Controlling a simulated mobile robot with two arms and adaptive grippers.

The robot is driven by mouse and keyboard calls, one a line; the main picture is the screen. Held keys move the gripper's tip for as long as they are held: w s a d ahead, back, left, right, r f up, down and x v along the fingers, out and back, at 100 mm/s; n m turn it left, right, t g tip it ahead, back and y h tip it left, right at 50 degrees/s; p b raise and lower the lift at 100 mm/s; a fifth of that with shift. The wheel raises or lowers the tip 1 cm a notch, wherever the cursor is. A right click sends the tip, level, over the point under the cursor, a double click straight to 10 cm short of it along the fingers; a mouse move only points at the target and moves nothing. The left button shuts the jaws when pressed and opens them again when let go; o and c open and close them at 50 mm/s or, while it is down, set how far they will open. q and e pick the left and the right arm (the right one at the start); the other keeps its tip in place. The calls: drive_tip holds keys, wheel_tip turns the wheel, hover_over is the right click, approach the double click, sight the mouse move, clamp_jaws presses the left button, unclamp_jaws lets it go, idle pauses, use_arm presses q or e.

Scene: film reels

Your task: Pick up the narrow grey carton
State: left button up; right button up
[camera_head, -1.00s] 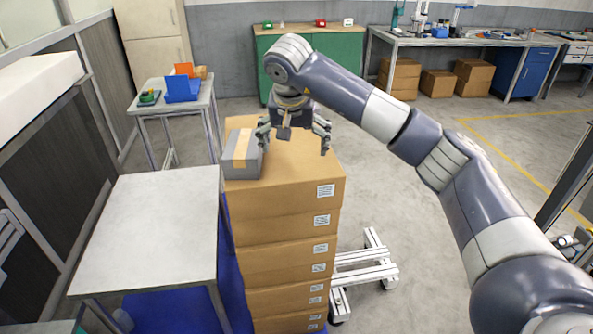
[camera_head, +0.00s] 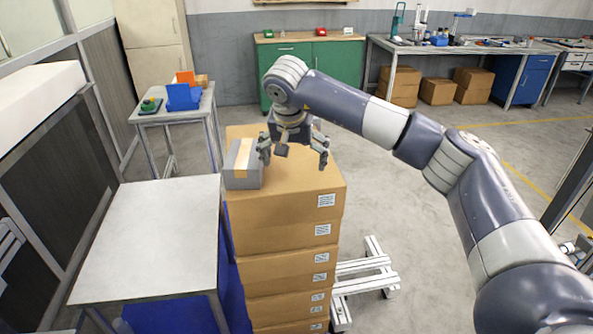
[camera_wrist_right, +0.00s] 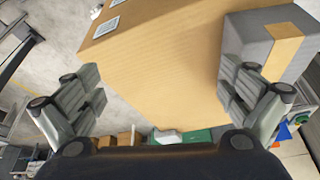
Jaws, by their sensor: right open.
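The narrow grey carton (camera_head: 241,166), with a tan tape strip over its top, lies on the left edge of the top brown box (camera_head: 300,180) of a tall stack. In the right wrist view the grey carton (camera_wrist_right: 250,42) is at the upper right, by one finger. My right gripper (camera_head: 293,160) is open just right of the carton, above the brown box, with its left finger close to the carton. Whether that finger touches it I cannot tell. In the right wrist view only the brown box top (camera_wrist_right: 165,75) shows between the fingers. My left gripper is out of view.
A bare grey-topped table (camera_head: 150,235) stands left of the stack. A small table (camera_head: 190,108) with blue bins is behind it. A low metal frame (camera_head: 365,272) stands on the floor right of the stack. A green cabinet (camera_head: 335,65) and a workbench (camera_head: 470,45) line the back.

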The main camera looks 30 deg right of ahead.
drive_tip(key=shift+w+d+f, duration=0.1)
drive_tip(key=shift+d+f, duration=0.05)
drive_tip(key=shift+f, duration=0.1)
drive_tip(key=shift+w+f+p, duration=0.1)
drive_tip(key=shift+f+p, duration=0.15)
drive_tip(key=shift+p, duration=0.2)
drive_tip(key=p+x, duration=0.2)
drive_tip(key=x, duration=0.2)
drive_tip(key=shift+f, duration=0.3)
drive_tip(key=shift+c, duration=0.3)
drive_tip(key=shift+a+r, duration=0.1)
drive_tip(key=shift+a, duration=0.2)
drive_tip(key=c, duration=0.4)
drive_tip(key=shift+a, duration=0.1)
drive_tip(key=c, duration=1)
drive_tip(key=shift+d, duration=0.35)
drive_tip(key=c, duration=0.8)
drive_tip(key=shift+d, duration=0.15)
clamp_jaws()
drive_tip(key=o, duration=1)
unclamp_jaws()
drive_tip(key=shift+c, duration=0.2)
drive_tip(key=o, duration=1.3)
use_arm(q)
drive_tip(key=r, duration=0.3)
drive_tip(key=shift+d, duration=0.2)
